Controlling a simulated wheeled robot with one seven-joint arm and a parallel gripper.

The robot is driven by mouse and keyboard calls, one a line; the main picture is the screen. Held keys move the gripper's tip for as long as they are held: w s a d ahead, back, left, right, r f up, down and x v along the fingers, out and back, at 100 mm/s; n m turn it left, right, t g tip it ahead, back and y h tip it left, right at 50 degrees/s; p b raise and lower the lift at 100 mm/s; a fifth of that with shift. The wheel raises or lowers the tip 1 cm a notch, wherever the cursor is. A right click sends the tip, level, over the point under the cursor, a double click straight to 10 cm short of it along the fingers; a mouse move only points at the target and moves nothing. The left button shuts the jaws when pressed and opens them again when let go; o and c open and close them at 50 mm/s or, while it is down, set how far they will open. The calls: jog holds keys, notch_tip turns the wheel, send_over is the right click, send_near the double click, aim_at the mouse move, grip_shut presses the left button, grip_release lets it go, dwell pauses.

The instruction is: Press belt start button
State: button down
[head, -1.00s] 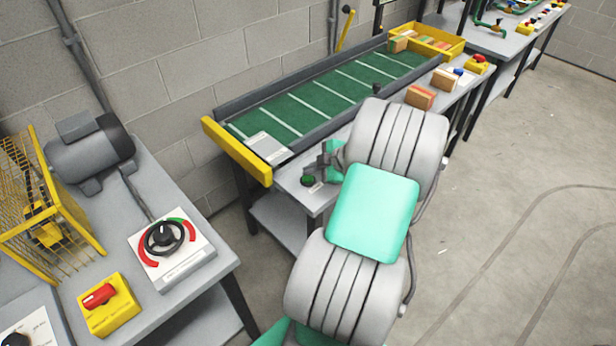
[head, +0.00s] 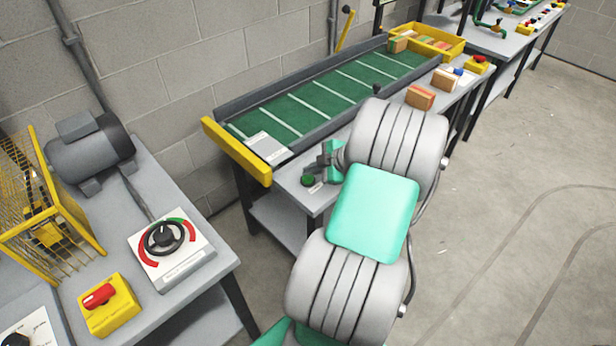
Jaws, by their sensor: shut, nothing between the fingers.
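A round green button (head: 308,181) sits on the grey table top at the near end of the green belt (head: 320,108), with a small pale label beside it. It looks like the belt start button. My gripper (head: 316,169) is just above and slightly right of the button, its grey fingers together and empty. I cannot tell whether the fingertips touch the button. My arm hides part of the table to the right of the gripper.
A yellow bar (head: 236,152) crosses the belt's near end. Boxes (head: 420,97) and a red button on a yellow base (head: 477,64) stand along the table's right edge. At left, another table holds a motor (head: 92,150), a dial (head: 166,238) and a red switch (head: 99,296).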

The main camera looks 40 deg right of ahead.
jog(key=shift+f+b, duration=0.45)
jog(key=shift+b, duration=0.3)
dwell(0.3)
jog(key=shift+r, duration=0.5)
